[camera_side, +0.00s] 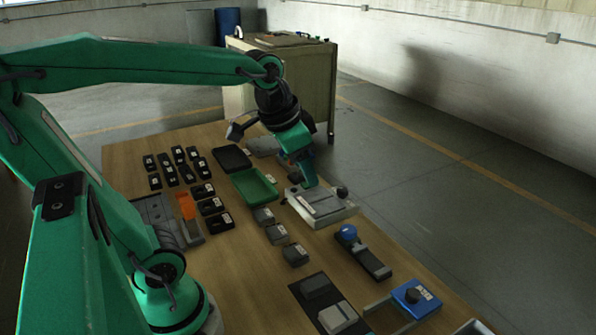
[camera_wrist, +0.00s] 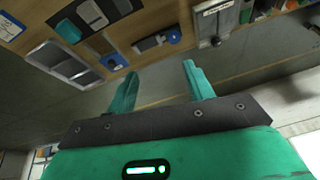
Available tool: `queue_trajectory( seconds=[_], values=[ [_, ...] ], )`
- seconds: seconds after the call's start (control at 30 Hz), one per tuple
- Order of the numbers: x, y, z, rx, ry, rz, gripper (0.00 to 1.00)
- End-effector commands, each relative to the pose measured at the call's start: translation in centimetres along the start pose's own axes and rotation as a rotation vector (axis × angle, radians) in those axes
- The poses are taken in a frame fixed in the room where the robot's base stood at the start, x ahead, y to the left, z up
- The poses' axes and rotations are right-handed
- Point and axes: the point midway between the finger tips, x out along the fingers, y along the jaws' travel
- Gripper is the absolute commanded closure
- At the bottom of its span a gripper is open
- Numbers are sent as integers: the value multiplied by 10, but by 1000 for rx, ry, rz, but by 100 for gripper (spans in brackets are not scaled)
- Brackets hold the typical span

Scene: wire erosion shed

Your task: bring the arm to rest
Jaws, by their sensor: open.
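My green arm reaches over the wooden table (camera_side: 235,285) from the left, bent down at the wrist. My gripper (camera_side: 308,180) is at its end, seen in the side view in front of or over the pale grey fixture with a black knob (camera_side: 325,208). I cannot tell the gap between them from that view. In the wrist view my gripper (camera_wrist: 158,76) has its two green fingers spread apart, with only floor showing between them. That view shows the table tilted along the top, away from the fingertips. Nothing is held.
A green tray (camera_side: 256,187) and a black tray (camera_side: 232,158) lie on the table. Several black blocks (camera_side: 170,175), grey blocks (camera_side: 278,234), an orange part (camera_side: 186,206) and blue-topped devices (camera_side: 415,298) stand around. A cabinet (camera_side: 320,90) stands behind. Open floor lies to the right.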

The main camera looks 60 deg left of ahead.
Motion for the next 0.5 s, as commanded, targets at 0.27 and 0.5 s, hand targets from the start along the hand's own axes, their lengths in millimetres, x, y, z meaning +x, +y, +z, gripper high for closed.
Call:
queue_trajectory(
  seconds=[0.27, 0.5],
  values=[
    [-5, 24, 46, -105, 71, 10, 48],
    [-2, 32, 67, -158, 102, 18, 48]
  ],
)
